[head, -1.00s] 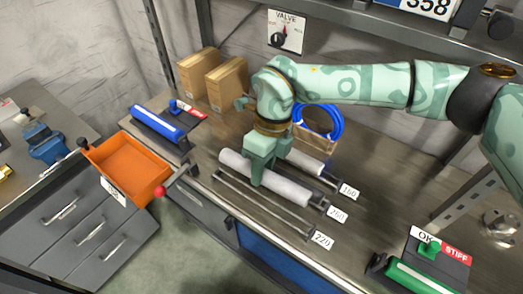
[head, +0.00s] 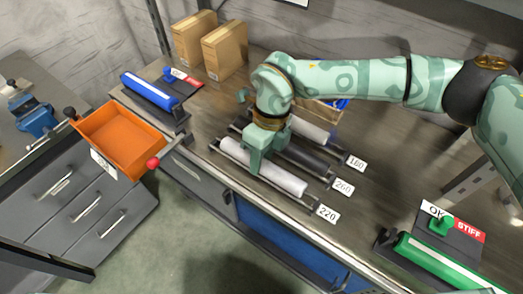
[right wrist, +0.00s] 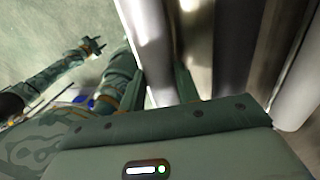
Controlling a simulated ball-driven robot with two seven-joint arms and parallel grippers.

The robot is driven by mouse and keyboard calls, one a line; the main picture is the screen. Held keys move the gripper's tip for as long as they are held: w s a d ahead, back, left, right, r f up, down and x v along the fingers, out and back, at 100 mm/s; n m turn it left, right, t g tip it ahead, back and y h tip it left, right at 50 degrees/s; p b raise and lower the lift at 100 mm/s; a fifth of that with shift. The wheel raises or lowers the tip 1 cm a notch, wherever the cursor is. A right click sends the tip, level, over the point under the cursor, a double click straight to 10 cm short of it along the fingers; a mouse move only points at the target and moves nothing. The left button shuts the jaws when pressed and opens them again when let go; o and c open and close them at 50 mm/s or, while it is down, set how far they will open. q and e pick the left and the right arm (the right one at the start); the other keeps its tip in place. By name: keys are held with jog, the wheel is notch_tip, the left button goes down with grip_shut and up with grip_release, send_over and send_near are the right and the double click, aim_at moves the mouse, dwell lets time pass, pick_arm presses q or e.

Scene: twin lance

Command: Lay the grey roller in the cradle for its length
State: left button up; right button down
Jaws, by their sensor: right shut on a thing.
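My right gripper (head: 257,163) is shut on the light grey roller (head: 287,180). The roller lies lengthwise along the front cradle (head: 313,204), labelled 220, and covers most of it. I cannot tell whether it rests in it or hangs just above. The middle cradle (head: 318,167), labelled 260, looks dark and empty. In the right wrist view, the held roller (right wrist: 155,45) runs between the fingers. My left gripper (right wrist: 90,48) shows small there, its fingers apart and empty, away from the bench.
A blue roller (head: 150,90) stands on a rack at left, beside an orange tray (head: 125,143). A green roller (head: 440,262) is at front right. Two cardboard boxes (head: 225,50) stand behind.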

jog(key=shift+f, duration=0.25)
jog(key=c, duration=0.9)
grip_release()
jog(key=shift+c, duration=0.2)
jog(key=shift+r, duration=0.1)
jog(key=p+v, duration=0.2)
jog(key=v, duration=1.4)
jog(key=shift+w, duration=0.1)
